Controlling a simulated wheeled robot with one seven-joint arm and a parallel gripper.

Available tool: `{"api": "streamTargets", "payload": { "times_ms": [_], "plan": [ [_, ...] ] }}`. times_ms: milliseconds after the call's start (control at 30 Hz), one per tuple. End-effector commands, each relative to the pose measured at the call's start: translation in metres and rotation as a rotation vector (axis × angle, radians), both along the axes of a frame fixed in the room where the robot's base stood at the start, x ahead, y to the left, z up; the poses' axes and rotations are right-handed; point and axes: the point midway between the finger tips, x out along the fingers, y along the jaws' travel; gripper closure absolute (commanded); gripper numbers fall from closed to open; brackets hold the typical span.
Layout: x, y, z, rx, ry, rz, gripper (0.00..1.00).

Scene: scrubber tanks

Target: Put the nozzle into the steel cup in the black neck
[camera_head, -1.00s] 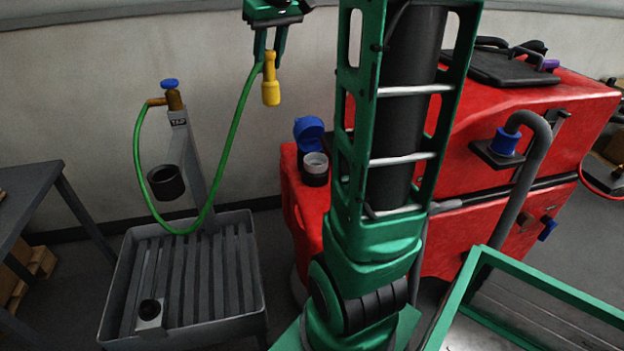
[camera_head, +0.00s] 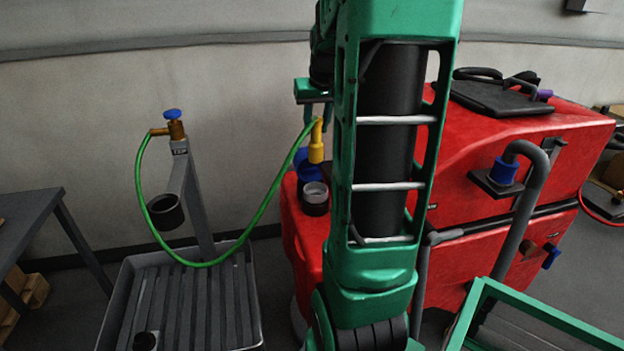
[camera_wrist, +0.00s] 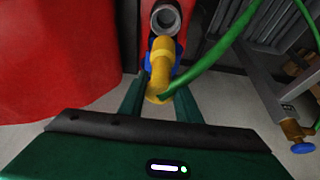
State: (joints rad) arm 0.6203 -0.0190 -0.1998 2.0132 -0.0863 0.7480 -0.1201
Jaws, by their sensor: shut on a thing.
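My gripper (camera_head: 318,122) is shut on the yellow nozzle (camera_head: 316,145), which points downward with a green hose trailing from its top. In the head view the nozzle is just above the steel cup (camera_head: 314,190) in its black neck (camera_head: 315,208), on the near left end of the red machine. A blue cap (camera_head: 302,154) stands open behind the cup, partly hidden. In the wrist view my gripper (camera_wrist: 160,98) holds the nozzle (camera_wrist: 160,68), and the steel cup (camera_wrist: 165,19) shows beyond its tip. The nozzle appears apart from the cup.
The green hose (camera_head: 243,238) loops to a brass tap (camera_head: 175,128) with a blue handle on a grey post. A black ring holder (camera_head: 165,212) is on that post above a slatted grey tray (camera_head: 115,312). The red machine (camera_head: 530,145) fills the right side.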

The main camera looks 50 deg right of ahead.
Motion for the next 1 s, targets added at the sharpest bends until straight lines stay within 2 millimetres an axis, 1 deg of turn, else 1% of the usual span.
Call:
{"api": "streamTargets", "payload": {
  "times_ms": [33, 300, 400, 500, 600, 767, 900, 1000],
  "plan": [
    [-0.001, 0.0, -0.013, 0.003, 0.003, -0.001, 0.93],
    [-0.001, 0.001, -0.075, 0.003, 0.004, 0.001, 0.93],
    [-0.001, 0.0, -0.097, 0.004, 0.003, 0.0, 0.93],
    [-0.001, 0.0, -0.114, 0.001, 0.002, 0.0, 0.93],
    [0.0, 0.0, -0.124, 0.0, 0.0, 0.001, 0.93],
    [0.0, 0.0, -0.134, 0.0, 0.0, 0.001, 0.93],
    [-0.001, 0.0, -0.155, 0.002, 0.002, 0.0, 0.93],
    [-0.001, 0.0, -0.166, 0.001, 0.002, 0.0, 0.93]
  ]
}}
